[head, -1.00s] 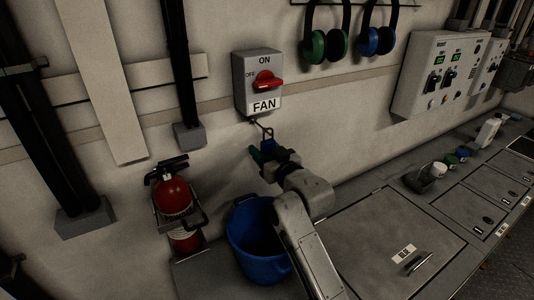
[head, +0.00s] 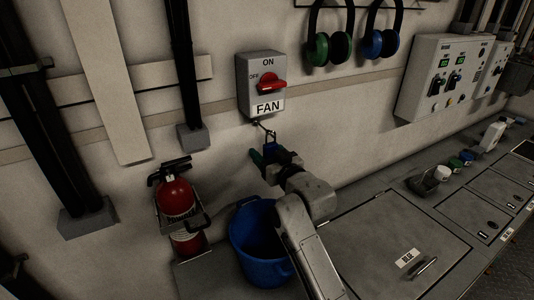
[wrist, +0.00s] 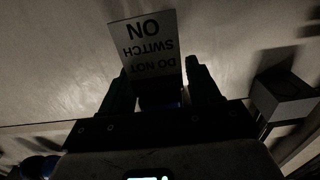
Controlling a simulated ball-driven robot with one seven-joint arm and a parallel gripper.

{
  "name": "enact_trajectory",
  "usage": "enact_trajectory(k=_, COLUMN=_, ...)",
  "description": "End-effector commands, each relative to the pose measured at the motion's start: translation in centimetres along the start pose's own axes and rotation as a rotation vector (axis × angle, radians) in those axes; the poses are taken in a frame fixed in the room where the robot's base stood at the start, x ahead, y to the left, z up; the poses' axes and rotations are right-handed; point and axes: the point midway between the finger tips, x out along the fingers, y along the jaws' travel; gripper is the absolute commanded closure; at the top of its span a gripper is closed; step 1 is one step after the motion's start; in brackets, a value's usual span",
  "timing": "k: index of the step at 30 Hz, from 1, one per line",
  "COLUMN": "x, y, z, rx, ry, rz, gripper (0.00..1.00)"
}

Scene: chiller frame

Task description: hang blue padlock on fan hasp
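The blue padlock (head: 270,146) is small and dim at my gripper, just below the fan hasp (head: 262,125) under the FAN switch box. Its thin shackle appears to reach up to the hasp; whether it passes through is too small to tell. My gripper (head: 268,156) is around the padlock. In the wrist view, the two fingers (wrist: 158,85) stand apart, seemingly without pressing on the dark blue body (wrist: 172,102) between them. A pale tag (wrist: 145,45) reading DO NOT SWITCH ON shows upside down between the fingers.
The grey FAN switch box (head: 261,83) with a red handle is on the wall above. A blue bucket (head: 252,245) stands below my arm, and a red fire extinguisher (head: 176,198) is to the left. Ear defenders (head: 328,48) hang at upper right.

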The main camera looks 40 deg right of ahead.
Motion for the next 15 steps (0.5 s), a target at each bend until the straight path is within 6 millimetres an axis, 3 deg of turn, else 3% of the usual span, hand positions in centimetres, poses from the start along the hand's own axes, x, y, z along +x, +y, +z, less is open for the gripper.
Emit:
enact_trajectory(k=5, x=0.00, y=0.00, z=0.03, rx=0.000, ry=-0.001, rz=0.000, gripper=0.22)
enact_trajectory(k=15, x=-0.61, y=0.00, z=0.18, rx=0.001, ry=-0.002, rz=0.000, gripper=0.22)
